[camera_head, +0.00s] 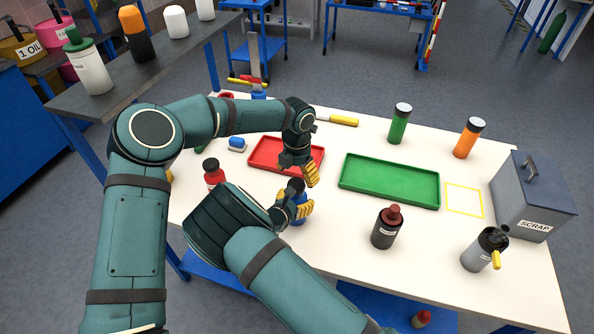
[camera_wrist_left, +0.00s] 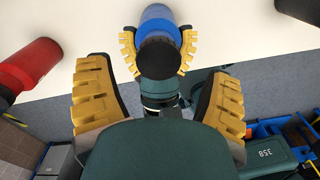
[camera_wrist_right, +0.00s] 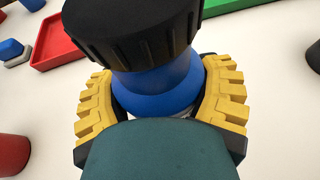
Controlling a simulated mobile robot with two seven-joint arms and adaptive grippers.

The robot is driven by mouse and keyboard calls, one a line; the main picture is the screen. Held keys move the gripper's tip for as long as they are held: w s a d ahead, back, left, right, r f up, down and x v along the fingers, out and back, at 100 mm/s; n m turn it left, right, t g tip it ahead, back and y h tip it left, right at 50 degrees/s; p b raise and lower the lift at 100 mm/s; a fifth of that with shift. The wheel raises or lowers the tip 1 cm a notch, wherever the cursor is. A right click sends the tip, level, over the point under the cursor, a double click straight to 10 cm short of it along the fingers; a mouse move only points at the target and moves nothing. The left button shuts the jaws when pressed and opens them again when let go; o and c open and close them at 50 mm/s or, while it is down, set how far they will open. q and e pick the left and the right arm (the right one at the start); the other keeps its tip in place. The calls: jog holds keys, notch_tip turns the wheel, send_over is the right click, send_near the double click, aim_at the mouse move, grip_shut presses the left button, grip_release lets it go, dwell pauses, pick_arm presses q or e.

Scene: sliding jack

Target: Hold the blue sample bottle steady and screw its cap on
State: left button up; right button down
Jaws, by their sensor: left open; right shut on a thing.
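The blue sample bottle (camera_head: 300,217) stands upright at the near side of the white table. My right gripper (camera_head: 297,208) is shut around its body; in the right wrist view its yellow fingers (camera_wrist_right: 160,105) press on both sides of the blue bottle (camera_wrist_right: 155,92). A ribbed black cap (camera_wrist_right: 135,30) sits on the bottle top; how tight it is cannot be told. My left gripper (camera_head: 302,172) is open just above the cap. In the left wrist view the cap (camera_wrist_left: 160,55) shows beyond the spread left fingers (camera_wrist_left: 157,98), which do not touch it.
A red tray (camera_head: 262,163) lies behind the bottle and a green tray (camera_head: 388,200) to its right. A red bottle (camera_head: 213,175) stands left and a dark bottle (camera_head: 386,228) right. Green and orange bottles, a grey can and a scrap bin (camera_head: 535,200) stand farther right.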

pick_arm(q)
jog(key=n, duration=0.3)
jog(key=r+n, duration=0.1)
jog(key=n, duration=0.2)
jog(key=shift+w, duration=0.1)
jog(key=n, duration=0.4)
jog(key=r+n, duration=0.1)
jog(key=n, duration=0.2)
jog(key=shift+w, duration=0.1)
jog(key=n, duration=0.7)
jog(key=shift+r+h, duration=0.3)
jog(key=shift+r, duration=0.05)
jog(key=n, duration=0.3)
jog(key=shift+r+n, duration=0.1)
jog(key=shift+n, duration=0.3)
jog(key=n, duration=0.3)
jog(key=shift+n, duration=0.3)
jog(key=n, duration=0.3)
jog(key=shift+r, duration=0.1)
jog(key=n, duration=0.5)
jog(key=shift+s+n, duration=0.2)
jog(key=shift+n, duration=0.1)
jog(key=n, duration=0.5)
jog(key=shift+s+a, duration=0.1)
jog(key=n, duration=0.3)
jog(key=shift+s+n, duration=0.1)
jog(key=shift+n, duration=0.3)
